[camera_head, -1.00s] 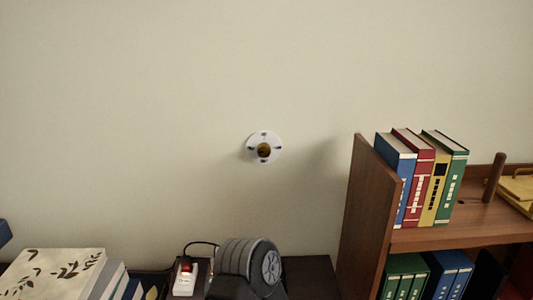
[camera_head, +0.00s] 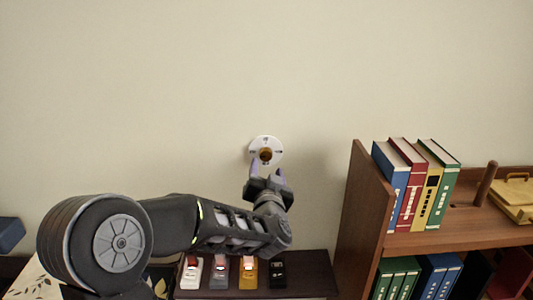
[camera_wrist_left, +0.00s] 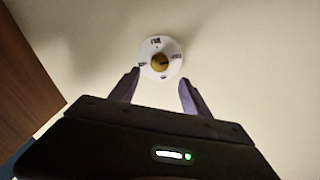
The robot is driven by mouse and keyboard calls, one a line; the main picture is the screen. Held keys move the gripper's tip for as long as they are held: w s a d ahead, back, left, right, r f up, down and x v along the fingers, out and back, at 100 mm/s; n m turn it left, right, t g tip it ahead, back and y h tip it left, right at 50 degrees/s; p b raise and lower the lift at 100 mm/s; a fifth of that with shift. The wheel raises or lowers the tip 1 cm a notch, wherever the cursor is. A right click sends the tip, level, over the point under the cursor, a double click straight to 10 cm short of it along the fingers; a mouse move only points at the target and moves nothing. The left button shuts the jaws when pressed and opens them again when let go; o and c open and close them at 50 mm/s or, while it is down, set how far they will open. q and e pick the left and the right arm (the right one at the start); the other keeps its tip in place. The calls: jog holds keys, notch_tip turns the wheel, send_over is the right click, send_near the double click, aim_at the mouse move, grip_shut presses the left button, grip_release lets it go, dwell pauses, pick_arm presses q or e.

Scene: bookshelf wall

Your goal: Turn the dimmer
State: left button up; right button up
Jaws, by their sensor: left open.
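The dimmer is a round white plate with dark marks on the wall and a brown-gold knob (camera_head: 265,155) at its middle. My left gripper (camera_head: 267,172) is in front of the wall just below the knob, its two purple-grey fingers pointing up toward the plate. In the left wrist view the knob (camera_wrist_left: 160,62) is ahead of and between the open fingers (camera_wrist_left: 160,85), with nothing between them. The fingers look apart from the knob; the exact depth gap is hard to tell. My right gripper is not in view.
A wooden bookshelf (camera_head: 363,215) with upright books (camera_head: 415,185) stands to the right. A low dark cabinet top (camera_head: 310,270) below carries several small switches, among them a white one with a red rocker (camera_head: 192,272). The wall around the dimmer is bare.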

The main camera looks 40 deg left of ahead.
aim_at(266, 155)
pick_arm(q)
jog(key=shift+w, duration=0.1)
jog(key=p+x, duration=0.2)
jog(key=x, duration=0.5)
jog(key=shift+w+a, duration=0.25)
jog(key=shift+c, duration=0.4)
grip_shut()
